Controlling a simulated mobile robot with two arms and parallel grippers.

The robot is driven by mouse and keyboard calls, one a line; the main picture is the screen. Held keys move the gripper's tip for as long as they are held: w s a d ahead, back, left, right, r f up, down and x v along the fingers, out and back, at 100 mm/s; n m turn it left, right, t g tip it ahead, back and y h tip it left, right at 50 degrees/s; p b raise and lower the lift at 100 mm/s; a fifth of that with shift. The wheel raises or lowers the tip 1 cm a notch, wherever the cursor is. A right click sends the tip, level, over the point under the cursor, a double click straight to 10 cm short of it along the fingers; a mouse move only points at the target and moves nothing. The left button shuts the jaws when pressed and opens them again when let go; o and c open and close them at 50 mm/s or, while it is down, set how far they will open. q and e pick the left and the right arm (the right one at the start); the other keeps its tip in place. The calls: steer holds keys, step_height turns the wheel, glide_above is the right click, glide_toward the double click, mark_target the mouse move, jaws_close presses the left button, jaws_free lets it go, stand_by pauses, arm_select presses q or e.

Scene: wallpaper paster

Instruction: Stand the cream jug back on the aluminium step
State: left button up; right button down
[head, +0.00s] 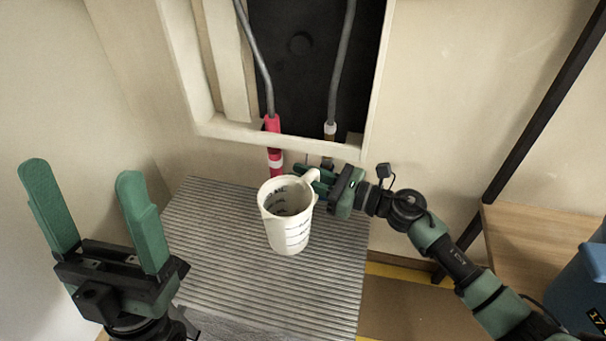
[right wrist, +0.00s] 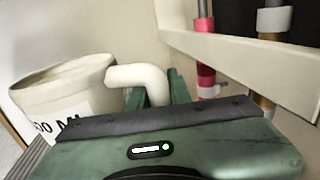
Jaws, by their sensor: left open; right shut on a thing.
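The cream jug (head: 288,228) is upright over the ribbed aluminium step (head: 210,250) in the head view, with dark markings on its side and its handle towards the upper right. I cannot tell whether its base touches the step. My right gripper (head: 312,174) is shut on the jug's handle. In the right wrist view the jug (right wrist: 62,95) is at the left, with its handle (right wrist: 140,78) between the green fingers (right wrist: 158,92). My left gripper (head: 92,215) is open and empty, left of the step and apart from the jug.
Behind the step is a wall opening with a cream frame (head: 290,142) and two grey cables, one with a red end (head: 272,140). A blue container (head: 585,285) and wooden surface (head: 535,245) are at the right. The step is bare around the jug.

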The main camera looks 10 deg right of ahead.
steer(key=shift+f, duration=0.15)
steer(key=c, duration=1.3)
jaws_free()
